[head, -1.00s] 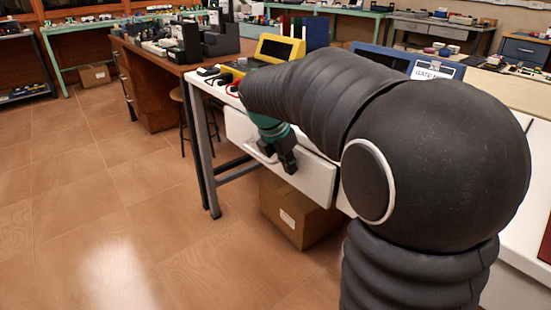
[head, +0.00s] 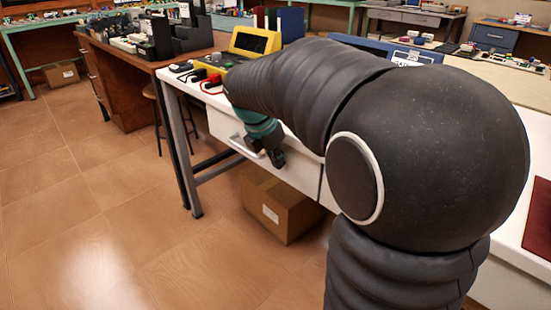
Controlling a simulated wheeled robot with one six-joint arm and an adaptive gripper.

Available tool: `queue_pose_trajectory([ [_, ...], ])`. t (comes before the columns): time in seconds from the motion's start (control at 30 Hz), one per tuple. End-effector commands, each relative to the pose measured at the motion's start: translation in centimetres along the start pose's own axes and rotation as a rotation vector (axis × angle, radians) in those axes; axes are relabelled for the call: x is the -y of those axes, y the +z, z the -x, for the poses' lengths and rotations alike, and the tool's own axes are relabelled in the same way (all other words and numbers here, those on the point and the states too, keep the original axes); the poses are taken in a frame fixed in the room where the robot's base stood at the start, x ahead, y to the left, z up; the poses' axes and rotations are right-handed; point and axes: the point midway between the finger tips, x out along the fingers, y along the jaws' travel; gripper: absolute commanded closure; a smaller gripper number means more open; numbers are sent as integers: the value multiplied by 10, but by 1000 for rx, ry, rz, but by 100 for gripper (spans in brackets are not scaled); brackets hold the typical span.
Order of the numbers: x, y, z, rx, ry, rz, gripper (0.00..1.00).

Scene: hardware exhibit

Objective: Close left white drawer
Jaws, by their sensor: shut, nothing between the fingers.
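The left white drawer (head: 298,168) is in the white workbench (head: 190,98), in the middle of the head view. Its front looks flush, or nearly flush, with the bench; my arm hides part of it, so a small gap cannot be ruled out. Its light handle (head: 243,148) shows left of my gripper. My gripper (head: 277,160) is shut and empty, pointing down at the drawer front beside the handle. It looks to be against or very near the front; contact cannot be told.
A cardboard box (head: 280,205) stands on the floor under the bench. The bench leg (head: 181,155) is left of the drawer. A yellow device (head: 255,42) and black plugs (head: 190,70) sit on the bench top. The tiled floor at left is clear.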

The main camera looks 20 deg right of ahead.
Motion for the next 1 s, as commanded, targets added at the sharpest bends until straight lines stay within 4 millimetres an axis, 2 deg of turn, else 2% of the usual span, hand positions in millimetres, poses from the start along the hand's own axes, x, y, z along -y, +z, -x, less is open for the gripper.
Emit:
queue_pose_trajectory([
  [0.17, -4, -31, 14, -6, 2, 7, 100],
  [0.4, -5, -31, 65, -6, 3, 4, 100],
  [0.6, -4, -31, 96, -7, 2, 4, 100],
  [0.8, -4, -31, 110, -9, -1, 3, 100],
  [1.0, -4, -30, 111, -9, -1, -41, 100],
])
